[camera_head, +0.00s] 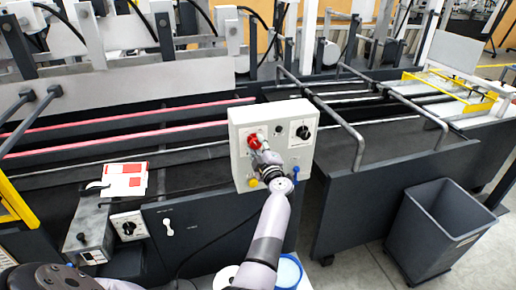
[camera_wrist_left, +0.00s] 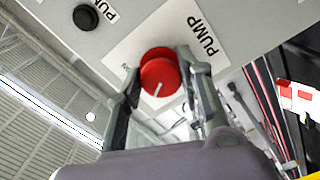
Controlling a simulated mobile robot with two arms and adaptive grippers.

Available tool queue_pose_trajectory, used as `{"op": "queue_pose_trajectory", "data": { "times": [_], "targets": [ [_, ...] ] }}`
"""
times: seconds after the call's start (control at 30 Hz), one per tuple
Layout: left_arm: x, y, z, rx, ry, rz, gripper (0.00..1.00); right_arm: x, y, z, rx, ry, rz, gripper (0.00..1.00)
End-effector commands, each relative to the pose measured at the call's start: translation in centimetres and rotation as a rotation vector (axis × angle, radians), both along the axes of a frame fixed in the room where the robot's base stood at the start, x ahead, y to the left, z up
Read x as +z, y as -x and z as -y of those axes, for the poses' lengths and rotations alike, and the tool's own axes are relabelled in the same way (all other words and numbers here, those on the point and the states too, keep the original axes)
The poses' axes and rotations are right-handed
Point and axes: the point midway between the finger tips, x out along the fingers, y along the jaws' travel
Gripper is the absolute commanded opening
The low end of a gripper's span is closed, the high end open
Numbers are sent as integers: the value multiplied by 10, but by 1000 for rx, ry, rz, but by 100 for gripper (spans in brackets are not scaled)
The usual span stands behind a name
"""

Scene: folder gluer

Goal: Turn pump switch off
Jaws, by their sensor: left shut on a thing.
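The pump switch is a red round knob (camera_head: 256,141) on a light grey control box (camera_head: 240,117). In the left wrist view the red knob (camera_wrist_left: 159,72) sits on a white plate marked "PUMP" (camera_wrist_left: 187,27), with a short white line on its face. My left gripper (camera_head: 260,149) reaches up to the box from below. Its two fingers (camera_wrist_left: 160,66) stand on either side of the knob, shut on it. The plate's smaller lettering is partly hidden and cannot be read. My right gripper is in neither view.
A black dial (camera_head: 303,132) is right of the knob on the box; a yellow button (camera_head: 252,182) and a blue one (camera_head: 296,169) are below. A grey bin (camera_head: 437,232) stands on the floor at right. Red-white cartons (camera_head: 125,181) lie on the machine at left.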

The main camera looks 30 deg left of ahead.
Motion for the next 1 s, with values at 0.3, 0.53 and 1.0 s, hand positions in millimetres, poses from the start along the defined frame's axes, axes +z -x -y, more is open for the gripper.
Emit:
{"op": "queue_pose_trajectory", "data": {
  "times": [0.3, 0.53, 1.0],
  "targets": [
    [-3, 1, 0, 2, 65, 69, 6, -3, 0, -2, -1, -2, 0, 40],
    [-3, 1, 0, 2, 73, 78, 6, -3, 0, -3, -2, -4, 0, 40],
    [-2, 1, 0, 2, 72, 78, 49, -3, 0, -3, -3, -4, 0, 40]
  ]
}}
